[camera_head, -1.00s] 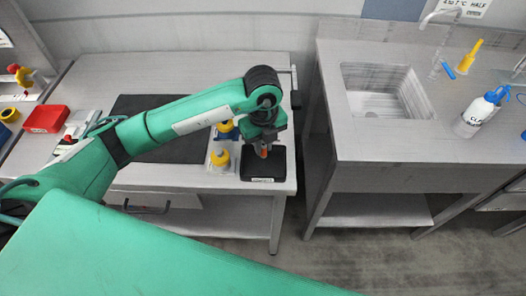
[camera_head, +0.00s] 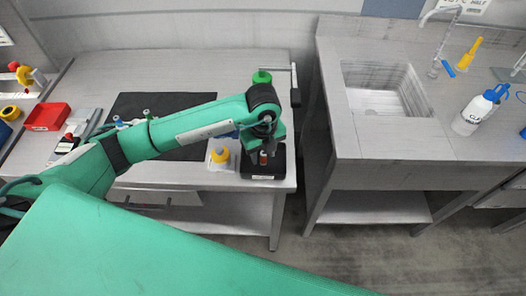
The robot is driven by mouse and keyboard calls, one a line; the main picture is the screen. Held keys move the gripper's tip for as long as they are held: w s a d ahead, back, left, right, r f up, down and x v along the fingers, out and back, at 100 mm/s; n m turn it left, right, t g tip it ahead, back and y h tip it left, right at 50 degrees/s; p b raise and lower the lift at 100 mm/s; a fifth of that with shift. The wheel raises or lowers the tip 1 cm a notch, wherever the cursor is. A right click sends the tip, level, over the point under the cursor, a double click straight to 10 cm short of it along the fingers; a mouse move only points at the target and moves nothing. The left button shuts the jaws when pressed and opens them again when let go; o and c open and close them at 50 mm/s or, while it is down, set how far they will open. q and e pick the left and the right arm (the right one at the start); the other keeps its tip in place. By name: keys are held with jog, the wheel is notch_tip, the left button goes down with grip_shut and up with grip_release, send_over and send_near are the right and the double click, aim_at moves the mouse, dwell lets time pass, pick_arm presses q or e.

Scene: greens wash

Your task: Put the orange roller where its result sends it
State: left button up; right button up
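The orange roller (camera_head: 263,158) shows as a small orange patch at the fingertips of my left gripper (camera_head: 263,153). The gripper points down over a black tray (camera_head: 263,177) with a white label on its front edge, at the right front corner of the left bench. The roller is partly covered by the gripper, and I cannot tell whether the fingers still press on it or whether it touches the tray floor. My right gripper is not in view.
A yellow-topped bottle (camera_head: 220,155) stands close left of the tray. A dark mat (camera_head: 185,103), a green-topped item (camera_head: 262,77) and a red bin (camera_head: 46,117) are on the same bench. A sink (camera_head: 385,92) and a wash bottle (camera_head: 472,115) are on the right counter, across a gap.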

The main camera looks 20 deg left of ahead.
aim_at(263, 153)
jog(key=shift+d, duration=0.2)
